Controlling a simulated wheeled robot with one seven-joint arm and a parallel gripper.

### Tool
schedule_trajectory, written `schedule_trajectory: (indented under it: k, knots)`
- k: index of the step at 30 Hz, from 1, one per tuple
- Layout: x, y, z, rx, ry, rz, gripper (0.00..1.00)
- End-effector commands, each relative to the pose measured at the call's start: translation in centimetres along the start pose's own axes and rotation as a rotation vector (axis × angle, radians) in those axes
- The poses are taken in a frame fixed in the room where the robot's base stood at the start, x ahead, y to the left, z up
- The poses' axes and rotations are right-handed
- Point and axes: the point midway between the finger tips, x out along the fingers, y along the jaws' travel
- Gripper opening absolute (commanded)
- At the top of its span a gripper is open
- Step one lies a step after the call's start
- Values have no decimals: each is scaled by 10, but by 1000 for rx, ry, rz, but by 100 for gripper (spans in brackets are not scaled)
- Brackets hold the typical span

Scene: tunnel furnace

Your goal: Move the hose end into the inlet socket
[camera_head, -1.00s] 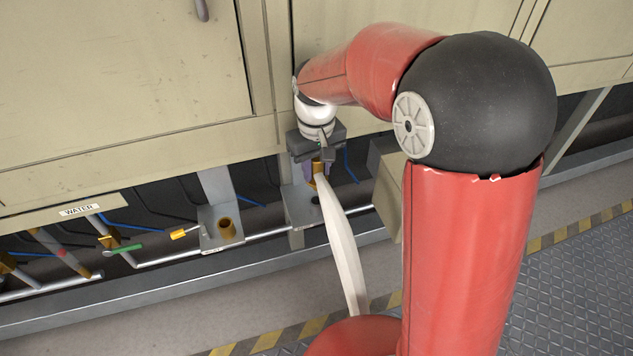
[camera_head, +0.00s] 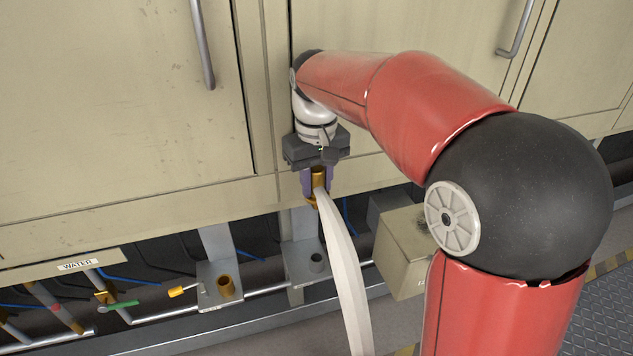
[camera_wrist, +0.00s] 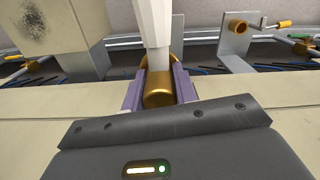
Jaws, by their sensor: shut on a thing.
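My gripper (camera_head: 318,190) is shut on the hose end (camera_head: 319,176), a brass coupling on a pale, off-white hose (camera_head: 345,270). The purple fingers clasp the coupling from both sides; the wrist view shows them around the coupling (camera_wrist: 158,90). The hose end is in the air above a grey cup (camera_head: 316,262) on the right bracket. The open brass socket (camera_head: 226,286) on the left bracket, apparently the inlet socket, is lower and to the left, empty. It also shows in the wrist view (camera_wrist: 240,27).
A yellow-handled valve (camera_head: 181,291) sits left of the brass socket, with a green handle (camera_head: 121,305) farther left. A beige box (camera_head: 404,250) stands right of the grey cup. Furnace panels (camera_head: 120,100) rise behind and above. Pipes and blue lines run underneath.

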Motion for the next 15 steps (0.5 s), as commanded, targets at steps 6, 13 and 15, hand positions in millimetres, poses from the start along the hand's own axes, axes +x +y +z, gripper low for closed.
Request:
schedule_trajectory:
  k: [6, 13, 15]
  knots:
    - [-13, 0, 0, 0, 2, 0, 0]
    - [-29, 0, 0, 1, 3, 0, 0]
    - [-33, 0, 0, 1, 2, 0, 0]
